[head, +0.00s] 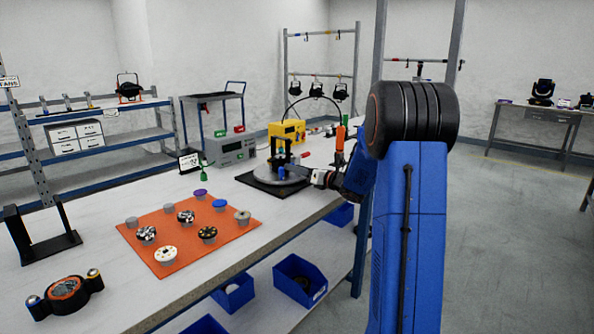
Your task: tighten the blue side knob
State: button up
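A small blue part (283,170), which looks like the blue side knob, sits low on a dark fixture at the back of the workbench. The fixture stands on a grey round plate (262,180) over a black mat. My gripper (313,179) is at the right side of this plate, close to the blue part and pointing left. It is too small and dark to tell whether its fingers are open or shut, or whether they touch anything.
An orange mat (243,232) with several round knobs and discs lies on the workbench (100,215) to the left. A grey box (230,151) and a yellow device (287,131) stand behind the plate. An orange upright tool (340,138) is near my arm.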

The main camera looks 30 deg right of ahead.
jog(key=v, duration=1.7)
jog(key=shift+s+d, duration=0.1)
jog(key=shift+s, duration=0.05)
jog(key=shift+r, duration=0.1)
jog(key=r+n+g, duration=0.1)
jog(key=a+r, duration=0.1)
jog(key=w+r+n+g, duration=0.1)
jog(key=shift+a+r+n+g, duration=0.15)
jog(key=shift+a+n+g, duration=0.15)
jog(key=shift+a, duration=0.1)
jog(key=w+a+f, duration=0.1)
jog(key=w, duration=0.4)
jog(key=w+a+n+g+h, duration=0.1)
jog(key=w+a, duration=0.1)
jog(key=w, duration=0.3)
jog(key=w+a+f+n+h, duration=0.1)
jog(key=w, duration=0.4)
jog(key=shift+w+a+f, duration=0.2)
jog(key=shift+f, duration=0.15)
jog(key=c, duration=1.1)
